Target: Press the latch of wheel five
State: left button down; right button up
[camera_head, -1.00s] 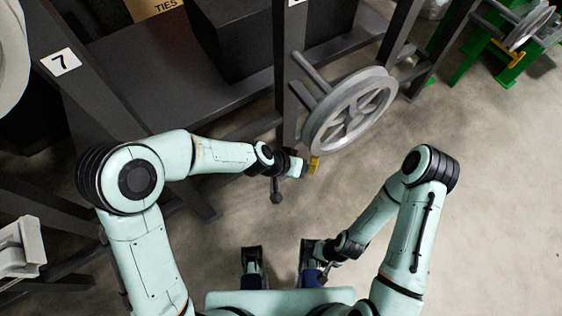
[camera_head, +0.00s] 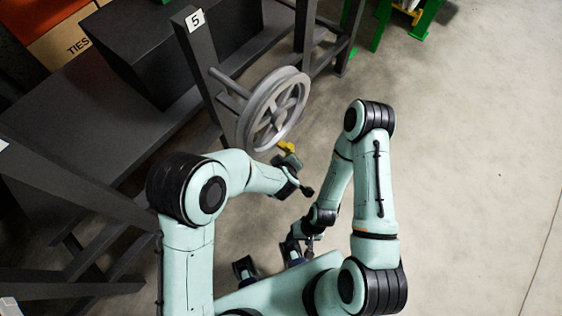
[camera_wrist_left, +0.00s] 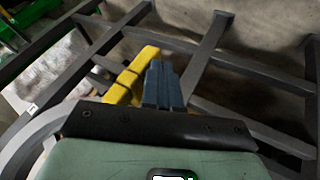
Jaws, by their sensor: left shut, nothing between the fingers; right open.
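Wheel five is the grey spoked wheel (camera_head: 273,110) on a dark frame post with a white number 5 label (camera_head: 195,20). Its yellow latch (camera_head: 287,147) shows at the wheel's lower rim, and also in the left wrist view (camera_wrist_left: 128,80). My left gripper (camera_head: 287,161) is just below the latch, partly hidden by its own wrist. In the left wrist view its blue fingers (camera_wrist_left: 161,85) are together and empty, right beside the yellow latch; I cannot tell whether they touch. My right gripper (camera_head: 271,265) is low near my body, its fingers spread wide and empty.
A dark rack with a black box (camera_head: 165,50) and a cardboard box marked TIES (camera_head: 75,42) stands at the left. A green stand (camera_head: 400,20) is at the top. Bare floor (camera_head: 460,160) is open to the right.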

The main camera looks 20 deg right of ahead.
pick_arm(q)
jog(key=shift+w+d, duration=0.1)
jog(key=shift+d, duration=0.3)
pick_arm(e)
jog(key=shift+w+d+r, duration=0.1)
jog(key=shift+r, duration=0.2)
pick_arm(q)
jog(key=shift+d, duration=0.15)
